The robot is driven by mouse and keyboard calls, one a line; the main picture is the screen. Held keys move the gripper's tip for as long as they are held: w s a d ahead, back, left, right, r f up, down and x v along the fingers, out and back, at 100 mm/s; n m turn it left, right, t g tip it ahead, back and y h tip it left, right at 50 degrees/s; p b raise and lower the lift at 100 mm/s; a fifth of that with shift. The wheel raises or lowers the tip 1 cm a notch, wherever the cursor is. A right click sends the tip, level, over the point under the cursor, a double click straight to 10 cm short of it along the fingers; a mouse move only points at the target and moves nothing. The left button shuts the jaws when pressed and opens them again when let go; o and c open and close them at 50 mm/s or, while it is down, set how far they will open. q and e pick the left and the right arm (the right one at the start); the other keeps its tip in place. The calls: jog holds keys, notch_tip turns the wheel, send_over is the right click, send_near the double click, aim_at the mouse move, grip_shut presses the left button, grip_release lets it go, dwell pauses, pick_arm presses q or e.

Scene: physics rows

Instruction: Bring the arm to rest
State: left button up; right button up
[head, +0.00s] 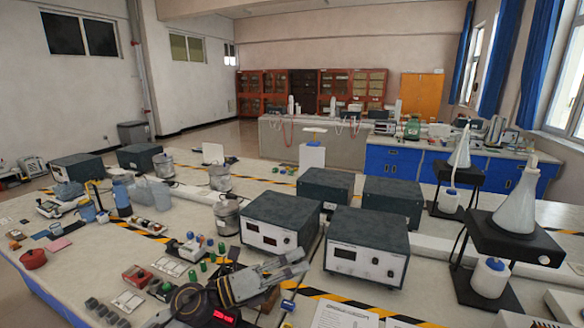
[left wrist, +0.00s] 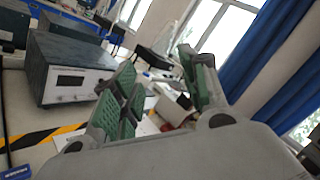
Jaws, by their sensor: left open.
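My left gripper (head: 291,268) is at the bottom middle of the head view, above the near part of the lab bench (head: 60,282) and in front of two dark instrument boxes. Its fingers are apart, with nothing visible between them. In the left wrist view the two fingers with green pads (left wrist: 160,95) also stand apart and empty. The arm reaches up from the bottom edge of the head view. My right gripper is in neither view.
Instrument boxes (head: 367,243) and (left wrist: 75,78) stand close beyond the gripper. A flask on a black stand (head: 515,205) is at the right. A paper sheet (head: 345,316) lies at the front.

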pick_arm(q)
jog(key=w+a+n+t+y, duration=0.3)
jog(key=a+n+t+y, duration=0.35)
jog(key=n, duration=0.55)
jog(key=w+a+n+t+y, duration=0.2)
jog(key=a+n+t+y, duration=0.45)
jog(key=n, duration=0.45)
jog(key=s+a+f+n+g+y, duration=0.25)
jog(key=a+f+n, duration=0.2)
jog(key=f, duration=0.25)
jog(key=s+a+f+n+g+y, duration=0.2)
jog(key=a+f+n+g+y, duration=0.25)
jog(key=f, duration=0.35)
jog(key=s+f+n+g+h, duration=0.1)
jog(key=s+f+n+g, duration=0.2)
jog(key=s+f+g, duration=0.5)
jog(key=s+f+n+g+h, duration=0.1)
jog(key=s+f+n+g, duration=0.15)
jog(key=s+f, duration=0.95)
jog(key=f, duration=1.2)
jog(key=s+f, duration=0.2)
jog(key=f, duration=1.3)
jog(key=s+a+f+g, duration=0.1)
jog(key=s+a+f, duration=0.1)
jog(key=s+f, duration=0.8)
jog(key=s+a+f+g, duration=0.1)
jog(key=s+a+f, duration=0.1)
jog(key=s+f, duration=0.8)
jog(key=s, duration=0.3)
jog(key=shift+a, duration=0.35)
